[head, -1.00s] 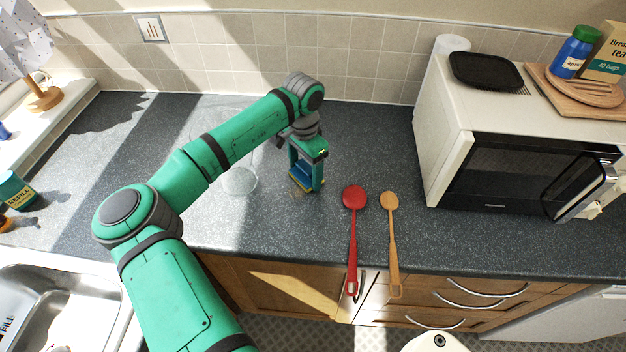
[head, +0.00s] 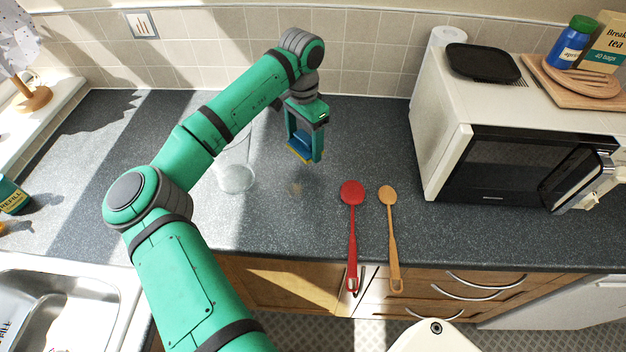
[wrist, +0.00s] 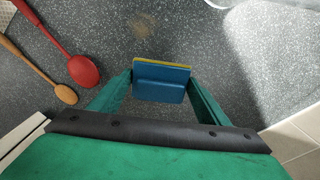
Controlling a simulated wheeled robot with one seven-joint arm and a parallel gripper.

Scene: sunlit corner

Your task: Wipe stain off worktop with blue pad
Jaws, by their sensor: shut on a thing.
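The blue pad (head: 303,153), with a yellow layer along its edge, is gripped between the fingers of my gripper (head: 305,142). In the wrist view the pad (wrist: 162,82) sits squarely between the two green fingers. It appears held above the dark speckled worktop (head: 350,130), not touching it. A small, faint brownish stain (head: 296,187) lies on the worktop, nearer the front edge than the pad. It also shows in the wrist view as a small brownish patch (wrist: 143,22) beyond the pad.
A clear glass (head: 236,178) stands left of the stain, partly behind my arm. A red spoon (head: 351,192) and a wooden spoon (head: 388,195) lie to the right, handles over the front edge. A microwave (head: 450,135) stands farther right, the sink (head: 70,290) at front left.

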